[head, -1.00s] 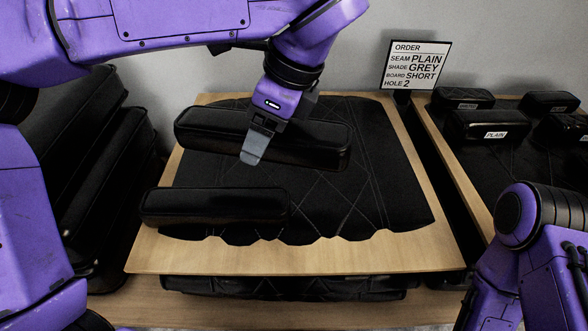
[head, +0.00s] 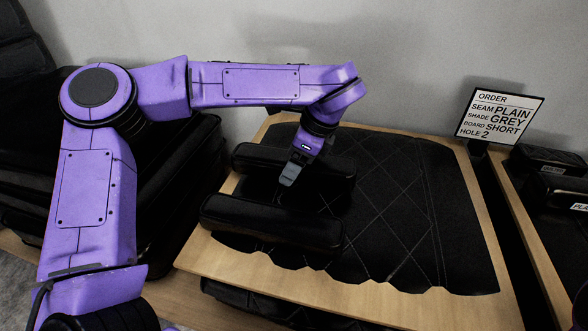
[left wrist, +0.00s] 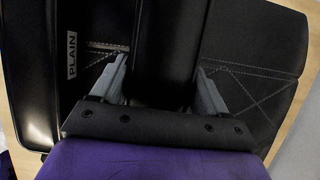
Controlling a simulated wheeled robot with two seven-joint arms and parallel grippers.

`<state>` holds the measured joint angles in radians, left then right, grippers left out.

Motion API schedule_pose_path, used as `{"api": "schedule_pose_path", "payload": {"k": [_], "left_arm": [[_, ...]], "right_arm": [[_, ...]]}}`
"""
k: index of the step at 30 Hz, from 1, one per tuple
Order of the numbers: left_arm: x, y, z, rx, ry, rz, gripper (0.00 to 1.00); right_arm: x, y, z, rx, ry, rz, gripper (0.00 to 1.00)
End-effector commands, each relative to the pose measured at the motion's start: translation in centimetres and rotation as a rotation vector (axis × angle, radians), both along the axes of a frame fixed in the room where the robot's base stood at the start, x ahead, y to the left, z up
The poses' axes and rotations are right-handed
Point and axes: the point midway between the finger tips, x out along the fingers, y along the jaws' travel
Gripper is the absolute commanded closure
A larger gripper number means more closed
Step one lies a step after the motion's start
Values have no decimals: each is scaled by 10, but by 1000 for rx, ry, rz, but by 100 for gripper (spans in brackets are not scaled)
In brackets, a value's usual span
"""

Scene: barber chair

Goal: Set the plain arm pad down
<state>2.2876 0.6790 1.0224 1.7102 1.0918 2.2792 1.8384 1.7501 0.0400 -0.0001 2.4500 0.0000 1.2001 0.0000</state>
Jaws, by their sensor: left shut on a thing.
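My left gripper (head: 288,178) is shut on a black padded arm pad (head: 257,161), with a finger on either side of it in the left wrist view (left wrist: 165,45). The held pad is over the left part of the black quilted sheet (head: 400,205), close behind a second black arm pad (head: 265,221). I cannot tell whether it touches the sheet. In the left wrist view the second pad (left wrist: 25,75) lies left of the held one and bears a PLAIN label (left wrist: 71,56). No label shows on the held pad. My right gripper is out of view.
Labelled pads (head: 555,190) lie at the right. Black cushions (head: 165,170) are stacked at the left. The right part of the sheet is clear.

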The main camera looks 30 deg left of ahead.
Motion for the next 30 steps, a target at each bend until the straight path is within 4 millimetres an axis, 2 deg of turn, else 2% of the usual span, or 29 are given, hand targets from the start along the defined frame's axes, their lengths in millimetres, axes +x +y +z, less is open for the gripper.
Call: {"api": "schedule_pose_path", "payload": {"k": [1, 3, 4, 5, 12, 13, 15, 24, 26, 30], "left_arm": [[-1, -1, -13, -1, 6, -4, 74], [-1, -1, -21, -2, 3, -3, 74], [-1, -1, -22, -1, 2, -2, 74], [-1, -1, -22, -2, 0, -2, 81], [-1, -1, -24, -1, 0, -2, 81], [-1, -1, -24, -1, 2, -2, 22], [-1, -1, -23, -1, 2, -2, 0], [0, -3, -17, 0, 0, -3, 0], [1, -6, -8, 2, -2, -4, 0], [4, -19, 26, 2, -4, -3, 0]], "right_arm": [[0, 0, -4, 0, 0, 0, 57], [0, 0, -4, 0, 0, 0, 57], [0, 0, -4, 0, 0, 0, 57], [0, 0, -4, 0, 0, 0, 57], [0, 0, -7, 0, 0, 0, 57], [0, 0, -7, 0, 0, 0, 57], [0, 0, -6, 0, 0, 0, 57], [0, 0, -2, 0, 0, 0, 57], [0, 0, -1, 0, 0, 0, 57], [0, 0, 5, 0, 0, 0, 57]]}}
